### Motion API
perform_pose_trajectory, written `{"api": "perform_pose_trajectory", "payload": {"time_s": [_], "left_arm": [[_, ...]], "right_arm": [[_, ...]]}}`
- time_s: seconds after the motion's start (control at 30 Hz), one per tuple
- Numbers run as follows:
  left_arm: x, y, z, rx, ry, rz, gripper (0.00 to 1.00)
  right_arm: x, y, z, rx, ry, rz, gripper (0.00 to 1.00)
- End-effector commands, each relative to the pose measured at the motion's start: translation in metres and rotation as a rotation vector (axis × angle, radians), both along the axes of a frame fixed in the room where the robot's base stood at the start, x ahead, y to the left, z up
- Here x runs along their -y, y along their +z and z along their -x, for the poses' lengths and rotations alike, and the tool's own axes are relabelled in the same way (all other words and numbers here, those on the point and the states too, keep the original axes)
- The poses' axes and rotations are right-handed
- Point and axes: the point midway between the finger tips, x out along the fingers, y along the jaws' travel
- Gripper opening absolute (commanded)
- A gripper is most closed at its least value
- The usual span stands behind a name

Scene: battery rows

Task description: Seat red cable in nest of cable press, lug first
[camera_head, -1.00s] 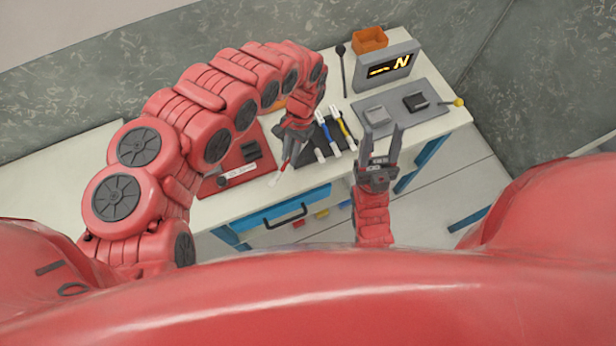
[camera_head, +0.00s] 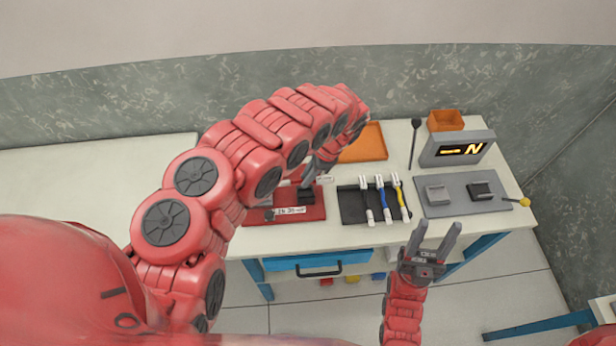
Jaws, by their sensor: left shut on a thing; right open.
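My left gripper (camera_head: 318,172) is over the back right of a red base plate and is shut on a thin thing, mostly hidden by the hand and arm. The red cable is not clearly visible in it. The red plate (camera_head: 318,212) has a dark block (camera_head: 306,196) and a white label (camera_head: 291,210); it looks like the cable press, but its nest cannot be made out. A small white piece (camera_head: 324,179) shows beside the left fingers. My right gripper (camera_head: 434,240) is open and empty in front of the bench edge.
A black rack (camera_head: 352,207) holds cables, including blue (camera_head: 382,197) and yellow (camera_head: 399,194) ones. The bench (camera_head: 90,180) is clear at left.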

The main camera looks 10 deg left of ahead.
Motion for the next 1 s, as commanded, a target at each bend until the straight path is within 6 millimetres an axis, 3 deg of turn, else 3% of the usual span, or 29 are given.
{"api": "perform_pose_trajectory", "payload": {"time_s": [1.0], "left_arm": [[-0.053, -0.024, 0.016, -0.002, 0.003, -0.003, 0.00]], "right_arm": [[0.000, -0.003, 0.000, 0.000, 0.000, 0.000, 0.50]]}}
